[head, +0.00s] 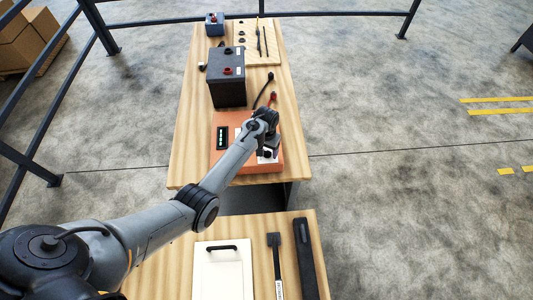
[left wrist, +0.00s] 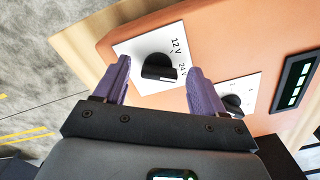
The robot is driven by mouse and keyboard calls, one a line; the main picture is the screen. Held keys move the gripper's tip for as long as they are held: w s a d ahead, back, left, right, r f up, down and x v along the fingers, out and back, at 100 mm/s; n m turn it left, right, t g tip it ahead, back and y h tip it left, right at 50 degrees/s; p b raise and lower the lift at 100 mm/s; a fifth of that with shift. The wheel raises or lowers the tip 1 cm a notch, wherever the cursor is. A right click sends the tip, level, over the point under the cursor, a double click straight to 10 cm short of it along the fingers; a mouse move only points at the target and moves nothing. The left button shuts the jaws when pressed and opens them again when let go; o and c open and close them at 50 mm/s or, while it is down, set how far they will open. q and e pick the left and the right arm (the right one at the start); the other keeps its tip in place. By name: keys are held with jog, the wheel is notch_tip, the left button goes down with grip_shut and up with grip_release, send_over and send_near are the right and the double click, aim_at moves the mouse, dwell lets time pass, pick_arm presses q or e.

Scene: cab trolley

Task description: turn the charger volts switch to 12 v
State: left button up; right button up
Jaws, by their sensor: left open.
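The orange charger (head: 224,166) sits on the wooden table in the head view. Its orange face (left wrist: 225,40) fills much of the left wrist view. The volts switch (left wrist: 158,68) is a black knob on a white plate marked 12 V and 24 V. The knob's raised bar lies across the plate, with its right end by the 24 V mark; I cannot tell its pointer end surely. My left gripper (left wrist: 159,67) is open, its purple fingers on both sides of the knob with gaps showing. In the head view my left gripper (head: 267,149) hides the switch. My right gripper is out of view.
A second black knob (left wrist: 233,104) and a display (left wrist: 295,83) are on the charger. A dark battery (head: 227,88) stands behind it, with cable clamps (head: 265,90) to the right. A nearer table holds a white panel (head: 212,275) and a black bar (head: 306,265).

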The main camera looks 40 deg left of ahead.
pick_arm(q)
jog(key=shift+f, duration=0.1)
jog(key=c, duration=1.1)
jog(key=shift+o, duration=0.2)
jog(key=shift+n+p, duration=1.05)
jog(key=shift+n, duration=0.15)
jog(key=n+p, duration=0.1)
jog(key=n, duration=0.1)
jog(key=shift+d+n, duration=0.1)
jog(key=shift+n, duration=0.2)
jog(key=n+p, duration=0.1)
jog(key=n, duration=0.2)
jog(key=shift+n, duration=0.3)
jog(key=shift+n+p, duration=0.3)
jog(key=shift+n, duration=1.3)
jog(key=shift+f, duration=0.1)
